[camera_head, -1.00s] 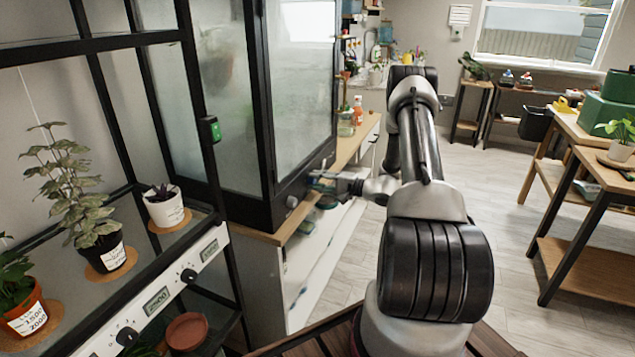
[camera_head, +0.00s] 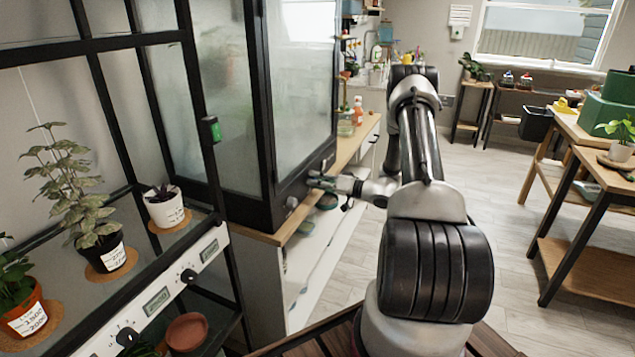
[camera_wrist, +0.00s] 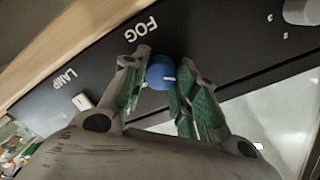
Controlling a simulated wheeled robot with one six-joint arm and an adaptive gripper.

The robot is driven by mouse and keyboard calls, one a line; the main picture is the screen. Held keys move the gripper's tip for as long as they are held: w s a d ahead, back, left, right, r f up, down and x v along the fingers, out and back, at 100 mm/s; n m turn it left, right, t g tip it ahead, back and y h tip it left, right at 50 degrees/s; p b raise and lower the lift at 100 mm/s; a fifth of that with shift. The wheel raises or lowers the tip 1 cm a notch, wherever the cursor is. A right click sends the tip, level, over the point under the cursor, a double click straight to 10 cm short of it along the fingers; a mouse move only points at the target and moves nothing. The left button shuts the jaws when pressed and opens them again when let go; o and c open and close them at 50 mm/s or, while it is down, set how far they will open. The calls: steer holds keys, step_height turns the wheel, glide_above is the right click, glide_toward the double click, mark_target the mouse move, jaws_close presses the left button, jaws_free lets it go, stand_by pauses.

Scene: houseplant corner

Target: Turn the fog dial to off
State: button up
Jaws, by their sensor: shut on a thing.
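The fog dial (camera_wrist: 158,74) is a round blue knob with a white mark. It sits under the word FOG on a black panel (camera_wrist: 215,45) in the wrist view. My gripper (camera_wrist: 157,88) has its green-padded fingers on either side of the dial and is shut on it. The dial's white mark points roughly right in the wrist view. In the head view my gripper (camera_head: 318,181) is at the lower front of the black glass cabinet (camera_head: 228,110), and the dial is hidden there.
A white lamp switch (camera_wrist: 82,101) is beside the word LAMP. A grey knob (camera_wrist: 302,11) with numbers is at the panel's other end. Left of the cabinet stands a black-framed shelf with potted plants (camera_head: 165,207).

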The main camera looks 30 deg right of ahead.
steer(key=shift+f+n, duration=0.15)
steer(key=shift+n, duration=0.85)
steer(key=o, duration=1)
steer(key=shift+s, duration=0.1)
steer(key=v, duration=1.2)
